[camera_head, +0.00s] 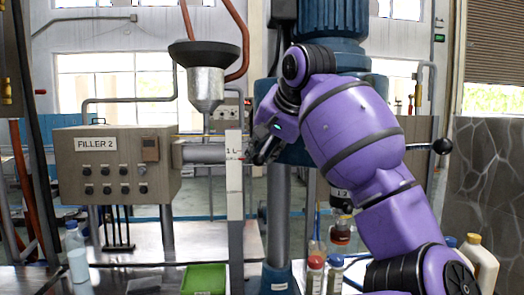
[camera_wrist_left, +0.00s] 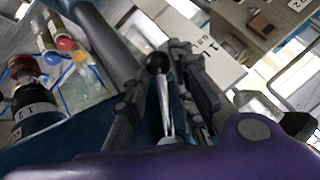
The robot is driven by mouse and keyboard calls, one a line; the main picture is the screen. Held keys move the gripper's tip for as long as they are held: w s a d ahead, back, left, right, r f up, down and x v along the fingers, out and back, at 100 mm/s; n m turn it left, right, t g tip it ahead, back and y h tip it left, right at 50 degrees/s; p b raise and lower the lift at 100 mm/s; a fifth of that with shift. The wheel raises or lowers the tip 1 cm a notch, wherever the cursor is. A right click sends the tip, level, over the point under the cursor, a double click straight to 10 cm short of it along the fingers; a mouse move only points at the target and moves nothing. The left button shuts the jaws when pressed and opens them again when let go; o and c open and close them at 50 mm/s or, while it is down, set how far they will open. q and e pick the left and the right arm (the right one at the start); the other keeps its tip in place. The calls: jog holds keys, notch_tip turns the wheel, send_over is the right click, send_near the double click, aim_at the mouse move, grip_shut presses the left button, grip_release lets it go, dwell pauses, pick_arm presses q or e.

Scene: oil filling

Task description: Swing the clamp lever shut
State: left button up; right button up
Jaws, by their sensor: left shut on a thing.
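My left gripper (camera_head: 262,150) is beside the pale upright plate marked "1 L" (camera_head: 233,155), in front of the blue machine. In the left wrist view my left gripper (camera_wrist_left: 160,85) has its dark fingers on both sides of a metal lever (camera_wrist_left: 166,105) with a black ball knob (camera_wrist_left: 157,63). It is shut on this lever, which I take to be the clamp lever; the knob shows between the fingers. In the head view the gripper and my purple arm hide this lever and the clamp. My right gripper is not in view.
Another black ball knob (camera_head: 442,146) sticks out right of my arm. The grey FILLER 2 box (camera_head: 118,165) and a dark funnel (camera_head: 207,54) are at left. Several bottles, one with a red cap (camera_head: 315,262), and a green tray (camera_head: 203,280) stand low in front.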

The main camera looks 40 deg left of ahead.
pick_arm(q)
jog(key=shift+w, duration=0.1)
dwell(0.4)
jog(key=o, duration=0.6)
jog(key=shift+d, duration=0.1)
jog(key=v, duration=1.2)
